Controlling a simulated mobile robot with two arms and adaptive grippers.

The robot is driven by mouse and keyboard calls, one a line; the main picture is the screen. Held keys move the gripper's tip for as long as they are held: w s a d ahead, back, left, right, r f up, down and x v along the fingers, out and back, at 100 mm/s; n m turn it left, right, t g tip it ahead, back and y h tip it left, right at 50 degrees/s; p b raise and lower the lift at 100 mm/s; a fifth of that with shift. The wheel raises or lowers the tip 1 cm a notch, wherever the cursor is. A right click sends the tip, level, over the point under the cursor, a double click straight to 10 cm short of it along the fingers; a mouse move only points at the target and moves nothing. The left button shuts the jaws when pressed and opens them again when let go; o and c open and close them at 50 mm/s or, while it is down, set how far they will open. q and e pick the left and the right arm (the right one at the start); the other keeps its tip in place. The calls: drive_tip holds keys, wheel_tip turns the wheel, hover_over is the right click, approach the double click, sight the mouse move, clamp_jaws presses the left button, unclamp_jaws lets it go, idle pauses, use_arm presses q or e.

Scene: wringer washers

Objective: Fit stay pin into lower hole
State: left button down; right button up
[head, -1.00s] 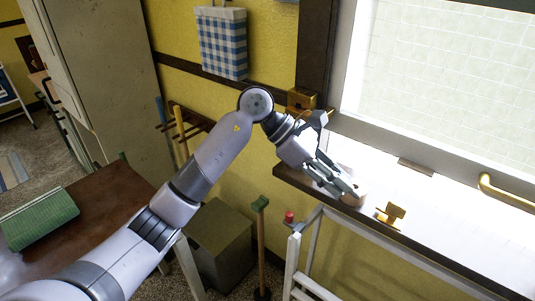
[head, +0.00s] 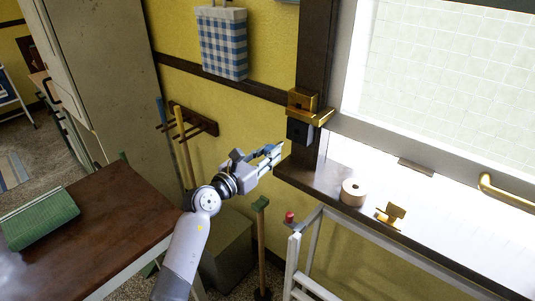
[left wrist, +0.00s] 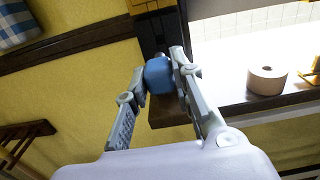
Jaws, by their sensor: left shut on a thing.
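My left gripper (head: 272,153) is shut on a small blue piece, probably the stay pin (left wrist: 159,76), with a short grey tip at its far end. In the head view it is in front of the yellow wall, just left of the sill's left end. On the dark window post is a brass fitting (head: 302,102) with a small dark opening in its face, and a dark block (head: 299,131) is below it. In the left wrist view the pin is below the post and apart from the fitting. I cannot make out the lower hole. My right gripper is not in view.
A pale roll (head: 353,192) and a brass catch (head: 391,214) stand on the dark window sill (head: 330,187). A white frame (head: 307,240) and a green-topped pole (head: 261,205) stand below. A brown table (head: 110,225) is at the left.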

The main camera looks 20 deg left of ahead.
sight(282, 143)
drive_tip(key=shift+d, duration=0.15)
use_arm(q)
drive_tip(key=shift+x, duration=2.55)
drive_tip(key=shift+w+d, duration=0.2)
drive_tip(key=shift+w, duration=0.2)
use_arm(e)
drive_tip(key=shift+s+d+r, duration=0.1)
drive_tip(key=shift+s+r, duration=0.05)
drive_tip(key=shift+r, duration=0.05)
use_arm(q)
drive_tip(key=shift+p, duration=0.5)
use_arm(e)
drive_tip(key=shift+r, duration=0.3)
use_arm(q)
drive_tip(key=shift+w+r, duration=0.1)
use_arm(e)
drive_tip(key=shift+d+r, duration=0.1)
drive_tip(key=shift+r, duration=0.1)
use_arm(q)
drive_tip(key=shift+x, duration=1.55)
drive_tip(key=shift+w+d+p, duration=0.2)
drive_tip(key=shift+w+p, duration=0.15)
drive_tip(key=shift+w, duration=0.15)
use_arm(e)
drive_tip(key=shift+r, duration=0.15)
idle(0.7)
